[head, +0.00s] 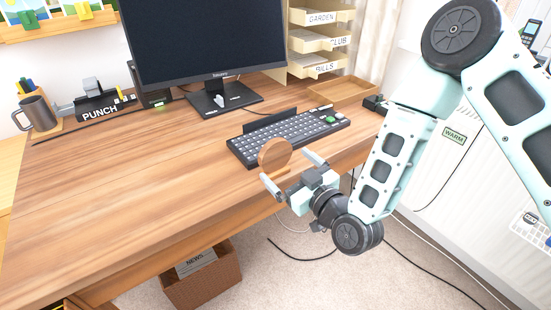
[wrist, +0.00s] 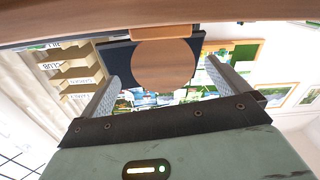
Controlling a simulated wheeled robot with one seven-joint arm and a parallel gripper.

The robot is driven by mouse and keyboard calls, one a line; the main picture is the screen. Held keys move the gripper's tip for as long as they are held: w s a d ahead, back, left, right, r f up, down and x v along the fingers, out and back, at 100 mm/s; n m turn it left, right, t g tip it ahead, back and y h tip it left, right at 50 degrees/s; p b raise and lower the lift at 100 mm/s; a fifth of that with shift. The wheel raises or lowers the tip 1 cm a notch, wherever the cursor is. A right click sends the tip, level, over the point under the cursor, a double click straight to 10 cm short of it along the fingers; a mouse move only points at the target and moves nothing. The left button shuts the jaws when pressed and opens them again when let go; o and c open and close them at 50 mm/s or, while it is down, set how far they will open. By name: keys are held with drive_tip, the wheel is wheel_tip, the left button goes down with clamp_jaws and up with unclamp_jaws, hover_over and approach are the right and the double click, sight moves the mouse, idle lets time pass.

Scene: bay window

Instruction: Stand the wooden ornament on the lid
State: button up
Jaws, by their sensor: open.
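The wooden ornament (head: 274,154) is a round, flat wooden disc standing upright near the desk's front edge, in front of the keyboard. In the wrist view, which is upside down, the disc (wrist: 162,65) shows with a wider wooden base at its top. My gripper (head: 291,171) is open at the desk's front edge, its fingers pointing toward the ornament. In the wrist view, the disc appears between the two fingers (wrist: 162,62), with gaps on both sides. I cannot tell how far it sits between them in depth. I cannot make out a lid in either view.
The wooden desk (head: 140,195) has wide clear room at left. A black keyboard (head: 290,137) lies behind the ornament. A monitor (head: 205,35), mug (head: 38,114), PUNCH holder (head: 98,107), wooden tray (head: 345,90) and letter shelves (head: 318,42) stand farther back. A basket (head: 203,280) is below.

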sight(278, 158)
drive_tip(key=x, duration=0.7)
drive_tip(key=shift+w+a+p, duration=0.15)
drive_tip(key=shift+a+p, duration=0.15)
drive_tip(key=shift+p, duration=0.05)
drive_tip(key=c, duration=1.1)
drive_tip(key=shift+o, duration=0.2)
drive_tip(key=shift+r, duration=0.1)
